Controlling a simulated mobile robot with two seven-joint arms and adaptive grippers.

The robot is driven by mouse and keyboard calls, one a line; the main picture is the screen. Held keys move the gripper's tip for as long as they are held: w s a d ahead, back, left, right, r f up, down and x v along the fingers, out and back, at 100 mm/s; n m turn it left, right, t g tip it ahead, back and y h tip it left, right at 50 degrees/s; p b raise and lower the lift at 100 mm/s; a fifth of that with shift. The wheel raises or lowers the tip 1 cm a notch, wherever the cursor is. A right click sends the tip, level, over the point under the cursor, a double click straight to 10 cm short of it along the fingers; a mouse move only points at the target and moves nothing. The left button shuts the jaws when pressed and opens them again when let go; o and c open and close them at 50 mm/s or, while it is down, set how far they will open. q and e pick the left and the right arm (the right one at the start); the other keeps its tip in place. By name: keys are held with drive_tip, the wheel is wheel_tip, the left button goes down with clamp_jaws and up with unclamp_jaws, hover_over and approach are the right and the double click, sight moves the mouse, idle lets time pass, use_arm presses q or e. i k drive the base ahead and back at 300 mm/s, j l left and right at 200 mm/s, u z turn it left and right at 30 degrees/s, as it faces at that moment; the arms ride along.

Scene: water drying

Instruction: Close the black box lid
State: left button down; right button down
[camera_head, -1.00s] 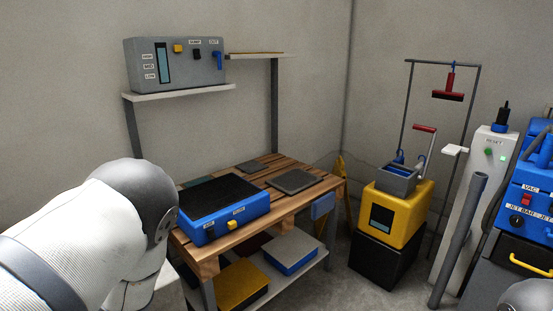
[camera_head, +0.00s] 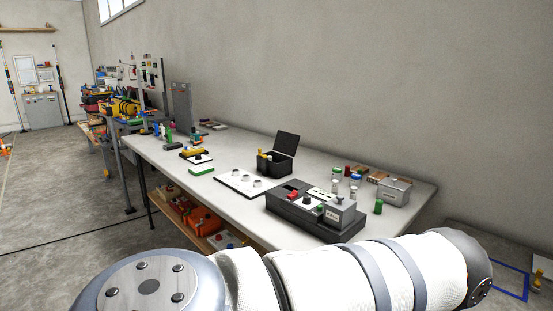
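A small black box (camera_head: 272,164) stands on the long grey workbench. Its black lid (camera_head: 287,143) is open and tilted up at the back right. Small items with yellow and red tops show at the left side of the box. One of my arms stretches across the bottom of the view, in front of the bench. Neither gripper is in view.
The workbench (camera_head: 224,151) runs along the wall. A dark tray (camera_head: 290,212) with a grey metal box (camera_head: 341,212) lies near its front edge. A white panel (camera_head: 232,182), several small bottles and a silver box (camera_head: 394,191) lie around. Open floor (camera_head: 65,190) is at left.

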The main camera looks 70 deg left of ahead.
sight(287, 143)
drive_tip(key=u, duration=2.3)
